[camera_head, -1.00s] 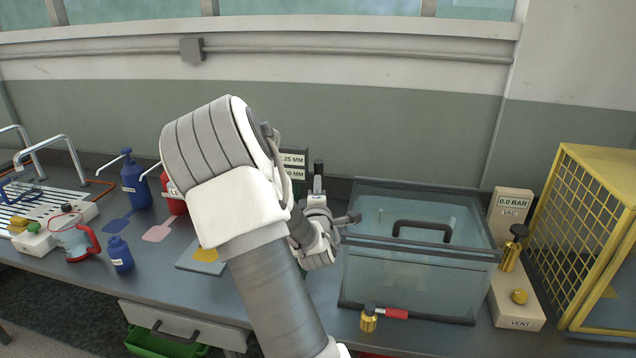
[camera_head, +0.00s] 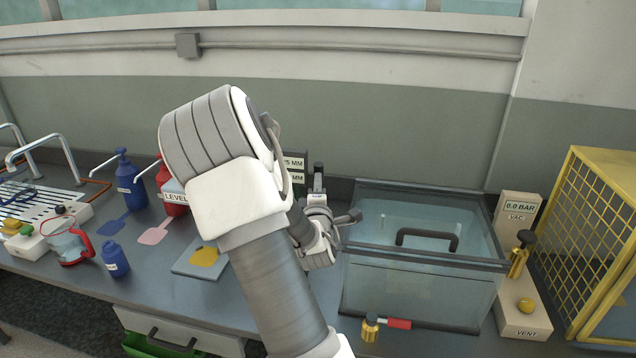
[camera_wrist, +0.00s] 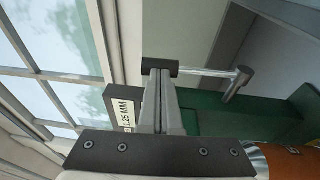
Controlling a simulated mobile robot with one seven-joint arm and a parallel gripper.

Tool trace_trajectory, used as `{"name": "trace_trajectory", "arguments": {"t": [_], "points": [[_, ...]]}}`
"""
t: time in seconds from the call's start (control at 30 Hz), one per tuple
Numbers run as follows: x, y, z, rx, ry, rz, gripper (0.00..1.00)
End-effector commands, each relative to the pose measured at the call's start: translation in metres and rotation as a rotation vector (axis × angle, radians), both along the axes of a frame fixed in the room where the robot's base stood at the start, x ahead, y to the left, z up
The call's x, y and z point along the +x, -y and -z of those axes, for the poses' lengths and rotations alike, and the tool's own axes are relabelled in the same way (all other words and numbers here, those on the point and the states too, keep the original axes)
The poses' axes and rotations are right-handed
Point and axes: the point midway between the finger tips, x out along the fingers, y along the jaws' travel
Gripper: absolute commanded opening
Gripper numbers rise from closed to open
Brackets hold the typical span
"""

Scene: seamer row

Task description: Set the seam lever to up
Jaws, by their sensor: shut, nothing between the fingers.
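The seamer's green body (camera_wrist: 225,118) shows in the wrist view, beside a "1.25 MM" label plate (camera_wrist: 124,110). A lever with a thin metal rod (camera_wrist: 207,72) runs across that view, from a dark hub on the right to a dark cylindrical knob on the left. My gripper (camera_wrist: 160,88) is shut and empty, its fingertips overlapping the knob in the picture. I cannot tell whether they touch it. In the head view my arm hides most of the seamer; the label plate (camera_head: 297,163) shows behind it.
A clear lidded chamber (camera_head: 415,285) stands right of my arm. A brass fitting with a red handle (camera_head: 398,324) lies in front. A vacuum/vent unit (camera_head: 523,310) and yellow cage (camera_head: 590,240) are farther right. Pump bottles (camera_head: 128,185) and a levelling board (camera_head: 190,262) are left.

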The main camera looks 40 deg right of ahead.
Motion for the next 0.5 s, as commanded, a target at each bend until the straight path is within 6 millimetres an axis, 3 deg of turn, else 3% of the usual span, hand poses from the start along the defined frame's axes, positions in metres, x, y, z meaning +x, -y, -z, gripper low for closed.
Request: {"name": "trace_trajectory", "arguments": {"t": [0.3,0.5], "points": [[0.007,0.009,-0.01,0.062,-0.049,0.0,0.0],[0.019,0.022,-0.006,0.098,-0.083,0.0,0.0]]}}
